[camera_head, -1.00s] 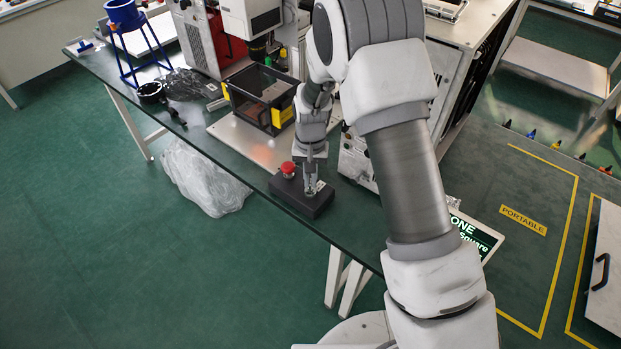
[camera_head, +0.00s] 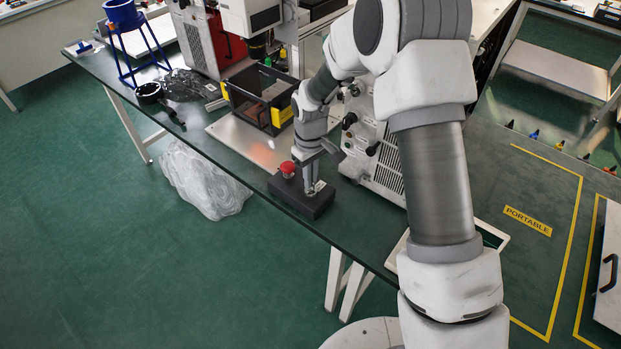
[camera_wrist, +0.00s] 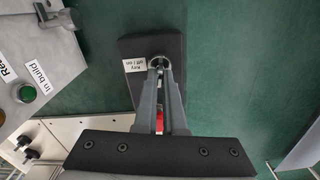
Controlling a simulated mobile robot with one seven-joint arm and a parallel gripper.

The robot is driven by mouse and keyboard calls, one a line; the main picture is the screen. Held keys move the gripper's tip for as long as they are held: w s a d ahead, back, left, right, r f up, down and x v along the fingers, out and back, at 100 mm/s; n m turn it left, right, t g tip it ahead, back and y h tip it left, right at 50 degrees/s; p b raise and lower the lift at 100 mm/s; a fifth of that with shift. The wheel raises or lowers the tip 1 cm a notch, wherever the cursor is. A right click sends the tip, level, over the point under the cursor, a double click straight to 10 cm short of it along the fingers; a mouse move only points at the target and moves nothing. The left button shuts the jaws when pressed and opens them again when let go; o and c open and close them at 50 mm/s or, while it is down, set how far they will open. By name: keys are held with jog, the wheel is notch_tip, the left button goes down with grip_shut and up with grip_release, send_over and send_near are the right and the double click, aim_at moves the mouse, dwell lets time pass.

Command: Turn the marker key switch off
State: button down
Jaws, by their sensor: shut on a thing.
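The key switch is on a dark control box (camera_head: 306,203) at the front edge of the green table, beside a red mushroom button (camera_head: 288,168). In the wrist view the box (camera_wrist: 174,47) has a white label reading "Key off / on" (camera_wrist: 136,64). The round key switch (camera_wrist: 159,62) sits right at my fingertips. My gripper (camera_head: 312,188) points down onto the box and is shut on the key switch (camera_head: 317,186); it also shows in the wrist view (camera_wrist: 159,68). The fingers partly hide the key, so its exact angle cannot be told. The red button (camera_wrist: 160,121) shows between the fingers.
A black open bin with yellow corners (camera_head: 262,98) stands behind the box on a metal plate (camera_head: 240,137). A white machine with knobs (camera_head: 375,150) is close to the right of my gripper. A blue funnel stand (camera_head: 124,18) is at the far left.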

jog(key=shift+n, duration=1.1)
jog(key=c, duration=1)
grip_release()
notch_tip(320, 180, up, 17)
jog(key=p, duration=0.1)
jog(key=shift+r, duration=0.2)
